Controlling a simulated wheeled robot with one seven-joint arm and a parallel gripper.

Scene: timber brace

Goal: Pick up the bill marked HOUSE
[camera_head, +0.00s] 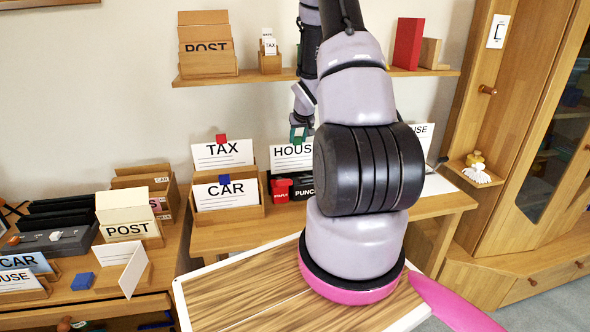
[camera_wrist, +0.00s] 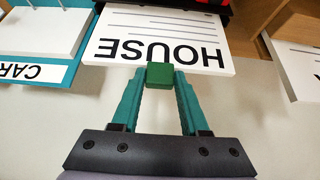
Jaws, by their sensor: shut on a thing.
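The white bill marked HOUSE (camera_head: 291,158) stands on the desk by the wall, right of the TAX bill, partly covered by my arm. It also shows upside down in the wrist view (camera_wrist: 160,38), with a green block (camera_wrist: 160,75) at its edge. My gripper (camera_wrist: 160,78) has its teal fingers shut on this green block. In the head view my gripper (camera_head: 298,134) is at the bill's top edge. I cannot tell whether the bill is clear of its support.
A TAX bill (camera_head: 222,155) and a CAR bill (camera_head: 226,194) stand in wooden holders to the left. A red object (camera_head: 281,189) and a black PUNCH box (camera_head: 304,187) are below the HOUSE bill. A shelf (camera_head: 285,76) runs above. Another partly hidden card (camera_head: 420,137) stands right.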

